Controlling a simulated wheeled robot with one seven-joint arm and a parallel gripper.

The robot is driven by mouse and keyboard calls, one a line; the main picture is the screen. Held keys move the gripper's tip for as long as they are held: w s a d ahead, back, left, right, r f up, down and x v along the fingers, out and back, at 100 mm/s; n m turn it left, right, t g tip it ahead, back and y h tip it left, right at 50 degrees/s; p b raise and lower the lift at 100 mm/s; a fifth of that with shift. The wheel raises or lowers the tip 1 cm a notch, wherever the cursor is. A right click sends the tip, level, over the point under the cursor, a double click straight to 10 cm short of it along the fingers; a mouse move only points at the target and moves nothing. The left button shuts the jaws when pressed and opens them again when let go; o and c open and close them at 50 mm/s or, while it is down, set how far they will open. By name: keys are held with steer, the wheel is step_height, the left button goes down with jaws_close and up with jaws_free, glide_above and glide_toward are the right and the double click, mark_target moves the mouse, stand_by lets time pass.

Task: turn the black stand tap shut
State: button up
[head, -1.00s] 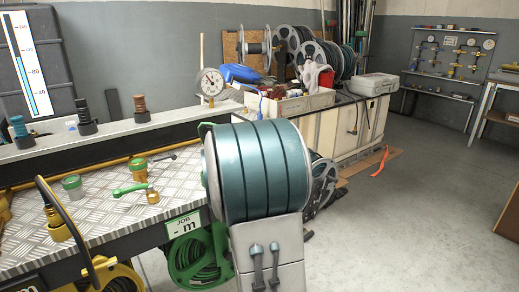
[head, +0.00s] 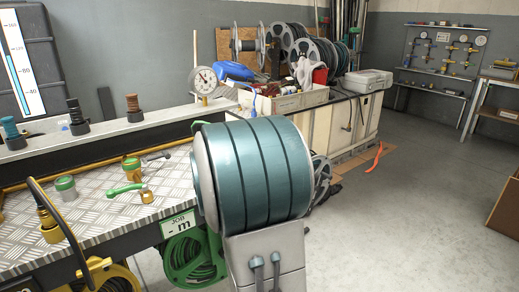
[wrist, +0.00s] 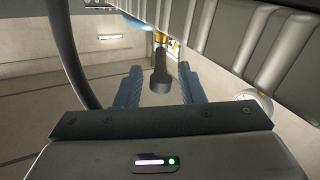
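In the wrist view my gripper (wrist: 159,72) is open, its two blue-grey fingers apart. A dark tapered handle, seemingly the black stand tap (wrist: 160,83), shows between the fingers with a gap on each side. Its top meets a brass part (wrist: 160,38). I cannot tell how far in front of the fingertips it is, or how far the tap is turned. In the head view I cannot make out my gripper or identify the black stand tap with certainty.
The tread-plate bench (head: 100,205) bears a green-handled brass fitting (head: 146,196) and green-topped pots (head: 65,187). The floor at right (head: 420,200) is clear.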

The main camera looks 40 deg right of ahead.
steer(key=v, duration=1)
steer(key=shift+p, duration=0.45)
